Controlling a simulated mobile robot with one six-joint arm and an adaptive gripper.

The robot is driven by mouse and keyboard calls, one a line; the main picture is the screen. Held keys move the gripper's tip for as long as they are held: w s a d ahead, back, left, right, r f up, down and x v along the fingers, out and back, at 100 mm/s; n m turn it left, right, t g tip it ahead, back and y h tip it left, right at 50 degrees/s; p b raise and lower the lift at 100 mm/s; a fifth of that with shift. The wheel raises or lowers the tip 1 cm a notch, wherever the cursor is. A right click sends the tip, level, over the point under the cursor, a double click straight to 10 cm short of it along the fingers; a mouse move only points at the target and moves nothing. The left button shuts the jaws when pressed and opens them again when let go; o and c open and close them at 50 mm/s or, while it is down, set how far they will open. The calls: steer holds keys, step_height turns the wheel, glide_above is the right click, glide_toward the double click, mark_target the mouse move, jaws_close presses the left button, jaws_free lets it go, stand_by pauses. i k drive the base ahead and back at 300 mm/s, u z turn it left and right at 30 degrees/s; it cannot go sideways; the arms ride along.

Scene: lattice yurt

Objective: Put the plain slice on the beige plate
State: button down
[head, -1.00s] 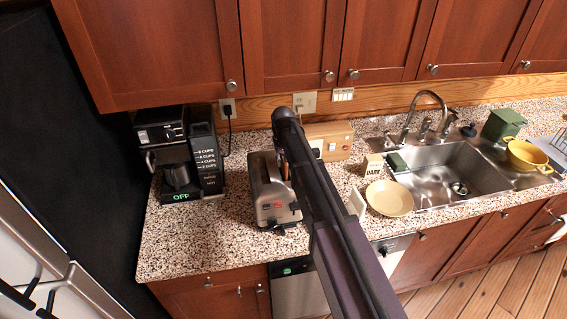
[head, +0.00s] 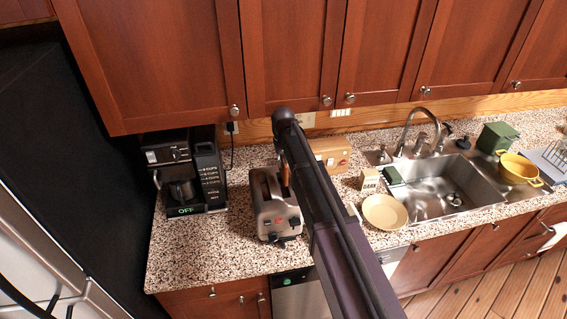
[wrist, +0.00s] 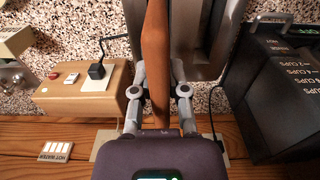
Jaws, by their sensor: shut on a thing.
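The plain slice (wrist: 155,60), a brown slab seen edge-on, stands upright between the fingers of my gripper (wrist: 158,92) in the wrist view. My gripper is shut on it. In the head view only a sliver of the slice (head: 286,174) shows beside my arm, which hides the gripper. The slice is at the toaster (head: 265,188); I cannot tell whether its lower part is inside a slot. The toaster also fills the top of the wrist view (wrist: 222,25). The beige plate (head: 386,212) lies empty on the counter, right of my arm and in front of the sink.
A coffee maker (head: 182,175) stands left of the toaster. A wooden box (head: 331,154) is behind my arm. A small DARK sign (head: 369,179) and a white card (head: 353,212) stand near the plate. The sink (head: 440,190) is to the right. The front left counter is clear.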

mark_target(384, 223)
steer(key=z, duration=0.05)
steer(key=k, duration=1)
steer(key=u, duration=0.05)
